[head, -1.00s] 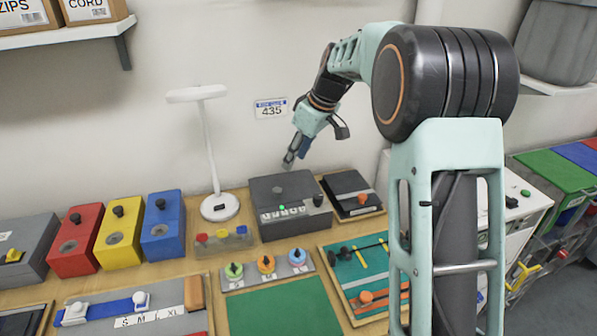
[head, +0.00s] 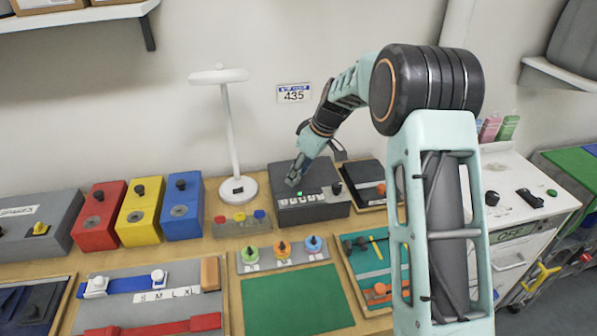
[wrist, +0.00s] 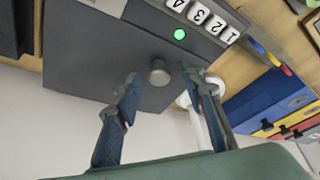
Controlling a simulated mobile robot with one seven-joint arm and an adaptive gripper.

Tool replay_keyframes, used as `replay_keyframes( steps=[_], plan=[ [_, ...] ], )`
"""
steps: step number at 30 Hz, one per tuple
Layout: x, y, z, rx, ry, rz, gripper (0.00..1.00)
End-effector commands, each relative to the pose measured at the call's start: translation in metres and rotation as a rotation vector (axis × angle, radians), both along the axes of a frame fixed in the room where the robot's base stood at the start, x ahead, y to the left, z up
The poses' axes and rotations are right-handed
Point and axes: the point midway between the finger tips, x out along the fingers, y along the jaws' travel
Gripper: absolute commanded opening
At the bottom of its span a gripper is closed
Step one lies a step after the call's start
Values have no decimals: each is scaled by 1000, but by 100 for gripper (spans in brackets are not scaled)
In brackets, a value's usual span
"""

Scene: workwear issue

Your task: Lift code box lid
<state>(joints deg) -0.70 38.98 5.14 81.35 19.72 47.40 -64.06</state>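The dark grey code box (head: 318,208) stands on the bench below the wall sign. Its lid (wrist: 105,45) looks shut and carries a small grey knob (wrist: 158,74). A row of white number dials (wrist: 200,14) and a lit green lamp (wrist: 180,34) are on the box; the lamp also shows in the head view. My gripper (head: 293,181) is over the box top, pointing down. In the wrist view my gripper (wrist: 159,76) is open, with one fingertip on each side of the knob and a gap to both. The knob is hidden in the head view.
A white lamp (head: 230,130) stands left of the box, with blue (head: 182,222), yellow and red boxes beyond. A black tray (head: 363,177) lies close on the right. Coloured dials (head: 283,248) and a green mat (head: 297,300) are in front. The wall sign (head: 294,93) reads 435.

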Motion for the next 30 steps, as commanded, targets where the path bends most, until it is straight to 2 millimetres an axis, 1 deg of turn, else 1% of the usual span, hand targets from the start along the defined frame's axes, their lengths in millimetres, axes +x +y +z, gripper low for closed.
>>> replay_keyframes(
  steps=[8, 11, 18, 19, 30],
  plan=[
    [1, 0, -2, 0, 0, -1, 38],
    [1, 0, -2, 0, 0, -1, 28],
    [1, 0, -1, 0, 0, -1, 1],
    [1, 0, -1, 0, 0, -1, 0],
    [1, 1, 0, -1, 4, 0, 0]
  ],
)
